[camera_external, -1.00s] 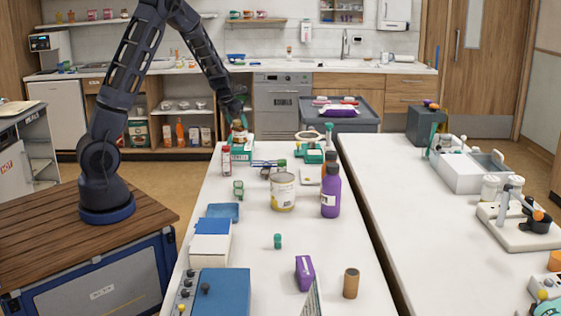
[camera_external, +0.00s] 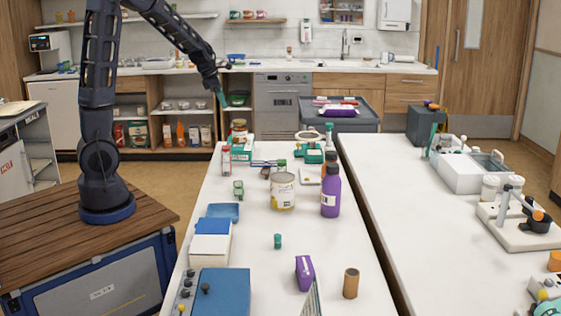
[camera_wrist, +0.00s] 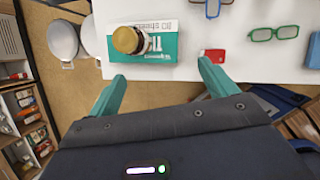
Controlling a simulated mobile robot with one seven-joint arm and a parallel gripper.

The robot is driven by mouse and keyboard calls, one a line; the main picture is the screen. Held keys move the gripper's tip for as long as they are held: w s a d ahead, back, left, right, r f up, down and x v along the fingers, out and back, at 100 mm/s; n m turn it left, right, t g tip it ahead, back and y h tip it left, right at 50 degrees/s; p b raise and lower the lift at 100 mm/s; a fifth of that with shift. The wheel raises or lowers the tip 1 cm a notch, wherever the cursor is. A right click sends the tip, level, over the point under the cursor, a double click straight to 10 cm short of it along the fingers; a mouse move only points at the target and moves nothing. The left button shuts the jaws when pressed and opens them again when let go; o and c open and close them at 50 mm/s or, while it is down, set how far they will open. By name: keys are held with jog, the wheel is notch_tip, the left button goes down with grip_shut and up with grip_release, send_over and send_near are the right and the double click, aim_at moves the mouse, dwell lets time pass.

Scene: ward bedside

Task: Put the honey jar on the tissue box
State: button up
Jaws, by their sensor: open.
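The honey jar (camera_external: 239,128) with its golden-brown lid stands on top of the tissue box (camera_external: 241,152), at the far left end of the white table. The wrist view shows the jar (camera_wrist: 127,40) from above, over the left part of the teal and white tissue box (camera_wrist: 172,46). My gripper (camera_external: 222,98) is above and behind the box in the external view, clear of the jar. In the wrist view its teal fingers (camera_wrist: 161,87) are spread wide with nothing between them, and the jar is apart from them.
Green glasses (camera_external: 238,190), a large tin (camera_external: 283,191) and a purple bottle (camera_external: 331,192) are nearer on the table. Open shelves (camera_external: 180,115) lie beyond the table's far end.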

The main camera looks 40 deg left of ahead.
jog(key=s+d+r+m, duration=0.2)
jog(key=s+r+m, duration=0.1)
jog(key=s+m, duration=0.6)
jog(key=s+d+r+m+y, duration=0.1)
jog(key=s+r+m, duration=0.3)
jog(key=s+m, duration=0.6)
jog(key=s+d+r+m, duration=0.3)
jog(key=s+m, duration=0.6)
jog(key=s, duration=0.6)
jog(key=shift+d+r+m, duration=0.15)
jog(key=shift+r+m, duration=0.05)
jog(key=shift+m, duration=0.2)
jog(key=o, duration=0.4)
jog(key=shift+c, duration=0.2)
